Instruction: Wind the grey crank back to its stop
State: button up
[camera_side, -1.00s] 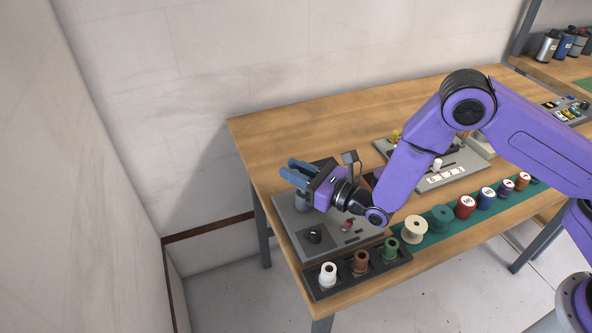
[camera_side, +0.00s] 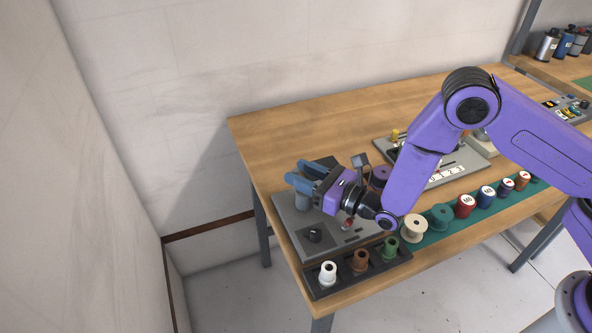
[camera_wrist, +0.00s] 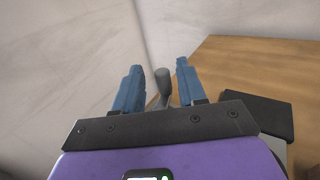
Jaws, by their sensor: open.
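The grey crank (camera_wrist: 163,82) shows in the wrist view as an upright rounded handle between my two blue fingers, with a gap to each finger visible. In the side view a grey upright cylinder (camera_side: 303,202), which looks like part of the crank, stands at the left of the grey panel (camera_side: 290,226), just below my fingers. My gripper (camera_side: 297,175) is open and over the panel's left back part; it also shows in the wrist view (camera_wrist: 159,68). The fingers and wrist hide part of the crank and its stop in the side view.
A black knob (camera_side: 313,236) and a red-tipped switch (camera_side: 347,223) are on the panel. A dark tray (camera_side: 320,291) with white, brown and green spools stands in front. More spools stand on a green strip (camera_side: 428,237) to the right. The back left table (camera_side: 262,130) is clear.

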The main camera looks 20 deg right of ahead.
jog(key=shift+s+d+r, duration=0.1)
jog(key=shift+s+r, duration=0.05)
jog(key=shift+r, duration=1)
jog(key=shift+s+d+r, duration=0.1)
jog(key=shift+r, duration=1.1)
jog(key=shift+s+d+r, duration=0.1)
jog(key=shift+s+r, duration=0.05)
jog(key=shift+r, duration=1)
jog(key=w+d+f+m+g+h, duration=0.1)
jog(key=w+d+m+g+h, duration=0.2)
jog(key=d+m, duration=0.45)
jog(key=w+d+f+m+g+h, duration=0.1)
jog(key=d+f+m+g+h, duration=0.3)
jog(key=m, duration=0.6)
jog(key=s+a+r+m+g+y, duration=0.4)
jog(key=s+r+m, duration=0.3)
jog(key=r+m, duration=0.45)
jog(key=shift+m+y, duration=0.5)
jog(key=shift+m, duration=0.1)
jog(key=x, duration=0.5)
jog(key=d+f+x, duration=0.1)
jog(key=x, duration=1.1)
jog(key=shift+w+d+f, duration=0.15)
jog(key=shift+w+d, duration=0.05)
jog(key=shift+d, duration=0.1)
